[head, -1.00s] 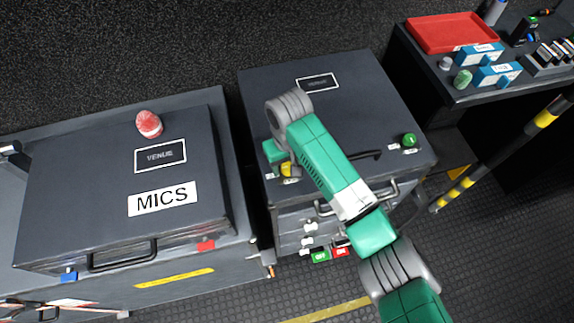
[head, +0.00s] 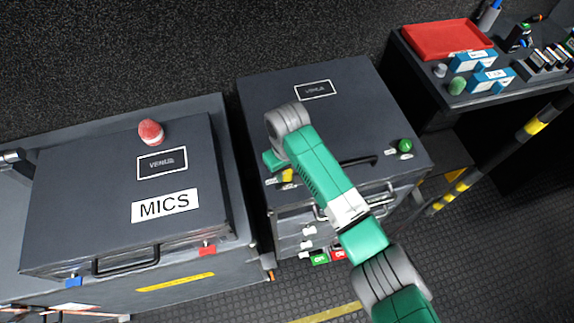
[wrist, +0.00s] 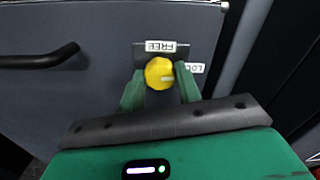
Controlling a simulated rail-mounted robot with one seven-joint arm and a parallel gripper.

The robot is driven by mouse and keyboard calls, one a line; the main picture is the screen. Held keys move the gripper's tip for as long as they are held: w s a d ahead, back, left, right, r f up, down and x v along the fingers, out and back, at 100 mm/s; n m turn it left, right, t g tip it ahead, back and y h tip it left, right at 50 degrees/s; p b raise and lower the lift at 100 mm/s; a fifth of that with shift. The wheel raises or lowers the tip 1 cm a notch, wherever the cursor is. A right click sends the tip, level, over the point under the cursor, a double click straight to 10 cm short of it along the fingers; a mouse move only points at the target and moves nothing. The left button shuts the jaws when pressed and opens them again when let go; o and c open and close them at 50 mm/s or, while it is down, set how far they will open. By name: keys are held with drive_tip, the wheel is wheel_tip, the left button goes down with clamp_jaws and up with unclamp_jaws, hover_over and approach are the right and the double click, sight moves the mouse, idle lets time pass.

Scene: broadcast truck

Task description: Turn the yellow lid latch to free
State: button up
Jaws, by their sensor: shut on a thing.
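The yellow lid latch (wrist: 158,74) is a round knob on the dark case lid. In the wrist view its pale mark points right, towards the partly hidden LOCK label (wrist: 196,68). The FREE label (wrist: 161,47) is just above the knob. My gripper (wrist: 160,86) is shut on the latch, one green finger on each side. In the head view the latch (head: 287,175) shows as a small yellow patch beside my green gripper, at the left front of the lid; my arm hides much of this area.
A black handle (wrist: 40,57) stands up from the lid, left of the latch in the wrist view. A green knob (head: 404,146) is at the lid's right. The MICS case (head: 120,165) with a red knob (head: 151,132) stands to the left.

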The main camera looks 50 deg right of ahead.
drive_tip(key=n+p, duration=0.1)
drive_tip(key=p, duration=0.1)
drive_tip(key=n+p, duration=0.1)
drive_tip(key=shift+r+n+p, duration=0.3)
drive_tip(key=shift+r+p, duration=0.05)
drive_tip(key=n+p, duration=0.2)
drive_tip(key=n, duration=0.2)
drive_tip(key=shift+f+p, duration=0.15)
drive_tip(key=shift+p, duration=0.2)
drive_tip(key=n+p, duration=0.1)
drive_tip(key=n, duration=0.4)
drive_tip(key=shift+f+p, duration=0.1)
drive_tip(key=shift+p, duration=0.2)
drive_tip(key=shift+n+p, duration=0.4)
drive_tip(key=shift+n, duration=1.7)
drive_tip(key=o, duration=1)
